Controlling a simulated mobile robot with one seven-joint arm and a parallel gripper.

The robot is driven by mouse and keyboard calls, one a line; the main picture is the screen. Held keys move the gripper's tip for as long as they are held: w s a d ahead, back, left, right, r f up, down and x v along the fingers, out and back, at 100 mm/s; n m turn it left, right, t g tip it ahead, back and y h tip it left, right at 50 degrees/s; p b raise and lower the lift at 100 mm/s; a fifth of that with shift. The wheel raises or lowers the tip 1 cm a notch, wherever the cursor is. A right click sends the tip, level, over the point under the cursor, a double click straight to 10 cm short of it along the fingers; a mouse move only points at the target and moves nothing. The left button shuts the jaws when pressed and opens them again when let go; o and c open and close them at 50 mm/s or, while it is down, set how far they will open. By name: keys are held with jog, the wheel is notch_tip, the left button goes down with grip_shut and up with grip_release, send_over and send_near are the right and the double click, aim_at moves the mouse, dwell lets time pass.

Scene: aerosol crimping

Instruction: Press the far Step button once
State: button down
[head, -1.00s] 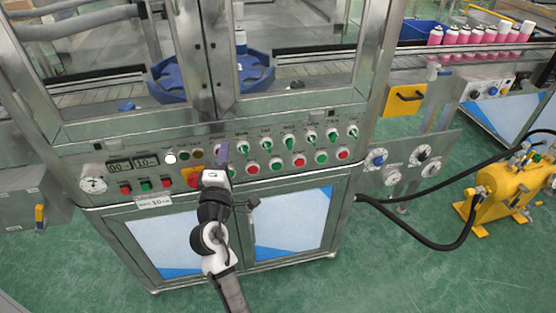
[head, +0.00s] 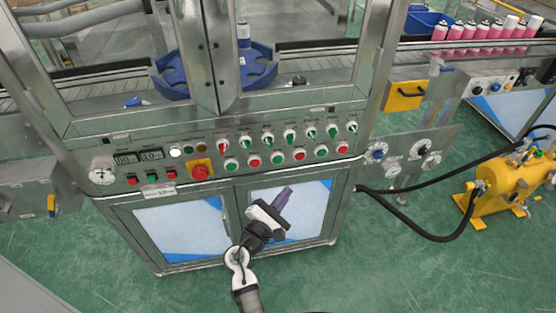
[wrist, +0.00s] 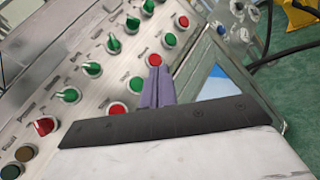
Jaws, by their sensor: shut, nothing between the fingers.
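The control panel (head: 215,150) runs across the machine's front. Its lower row alternates green and red push buttons; the far right one is a red button (head: 342,147), with a green button (head: 320,151) beside it. The labels are too small to read, so I cannot tell which is the far Step button. My gripper (head: 287,190) is shut and empty, its purple fingers in front of the right cabinet door, below the button row in the picture. In the wrist view the fingertips (wrist: 160,72) appear just below a red button (wrist: 154,60); contact cannot be told.
Selector knobs (head: 267,140) sit above the buttons. A red emergency stop (head: 200,172) on a yellow plate lies left. A yellow pump (head: 500,195) with black hoses (head: 430,240) stands at right. Floor before the cabinet is open.

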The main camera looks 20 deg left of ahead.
aim_at(278, 159)
jog(key=w+a+b, duration=0.1)
jog(key=w+a, duration=0.4)
jog(key=w, duration=0.2)
jog(key=shift+w+b, duration=0.2)
jog(key=shift+b, duration=0.15)
jog(key=shift+w, duration=0.1)
dwell(1.9)
jog(key=shift+w+a, duration=0.2)
jog(key=shift+w, duration=0.05)
